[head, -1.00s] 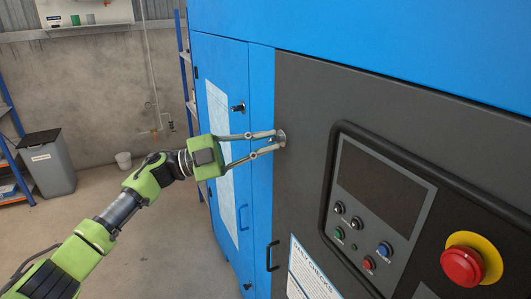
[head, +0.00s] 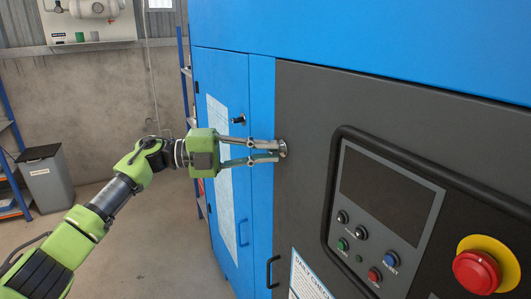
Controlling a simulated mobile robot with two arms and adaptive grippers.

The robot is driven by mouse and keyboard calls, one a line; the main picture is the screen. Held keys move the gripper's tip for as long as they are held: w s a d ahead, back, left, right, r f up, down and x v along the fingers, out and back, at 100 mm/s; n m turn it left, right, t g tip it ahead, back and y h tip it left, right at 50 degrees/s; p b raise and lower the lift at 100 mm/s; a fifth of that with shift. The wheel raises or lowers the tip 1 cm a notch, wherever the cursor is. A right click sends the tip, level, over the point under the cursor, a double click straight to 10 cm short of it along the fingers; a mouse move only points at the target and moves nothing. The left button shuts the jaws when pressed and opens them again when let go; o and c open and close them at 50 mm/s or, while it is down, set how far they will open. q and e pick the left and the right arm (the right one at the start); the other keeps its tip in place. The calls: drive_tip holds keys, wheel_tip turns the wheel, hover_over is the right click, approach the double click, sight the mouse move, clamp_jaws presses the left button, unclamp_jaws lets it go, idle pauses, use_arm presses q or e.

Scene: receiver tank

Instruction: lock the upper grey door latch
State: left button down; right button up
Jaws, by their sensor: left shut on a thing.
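The upper grey door latch (head: 283,148) is a small round metal piece near the upper left edge of the dark grey door (head: 306,110). My left gripper (head: 277,151) reaches in from the left with its two long fingers at the latch. It is shut on the latch, and the fingertips partly hide it. Which way the latch is turned cannot be made out. My right gripper is not in view.
A blue cabinet door (head: 222,80) with a black latch (head: 239,119) stands left of the grey door. A black handle (head: 272,271) is below. The control panel (head: 380,205) and red emergency button (head: 477,271) are right. A grey bin (head: 46,178) stands far left.

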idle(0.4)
use_arm(q)
drive_tip(key=c, duration=2.2)
unclamp_jaws()
drive_tip(key=a, duration=0.4)
drive_tip(key=s+a, duration=0.1)
drive_tip(key=a, duration=0.7)
drive_tip(key=shift+s, duration=0.35)
